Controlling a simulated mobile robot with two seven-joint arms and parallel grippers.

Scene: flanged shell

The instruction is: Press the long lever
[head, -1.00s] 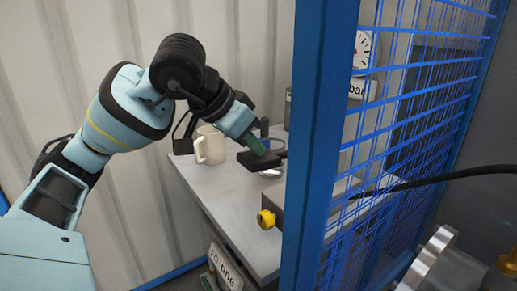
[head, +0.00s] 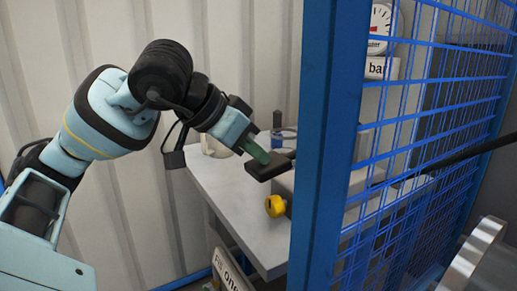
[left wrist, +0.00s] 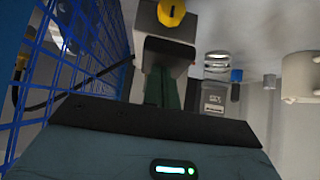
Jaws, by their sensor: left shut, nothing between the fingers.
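My left gripper (head: 264,158) comes in from the left in the head view, with green fingers shut and empty, pointing down and right. Its tips are at a flat black lever pad (head: 263,172); I cannot tell if they touch it. The pad sits at the top of a grey box on the table and runs back to the right, partly hidden by the blue post. A yellow knob (head: 275,206) is on the box front. In the left wrist view the shut fingers (left wrist: 161,75) point toward the box and yellow knob (left wrist: 171,12). My right gripper is not in view.
A blue post (head: 330,140) and mesh panel (head: 430,120) stand just right of the lever. A beige mug (left wrist: 301,78) and small items stand on the grey table (head: 235,205). A dial gauge (head: 379,30) and black cable (head: 470,152) are behind the mesh.

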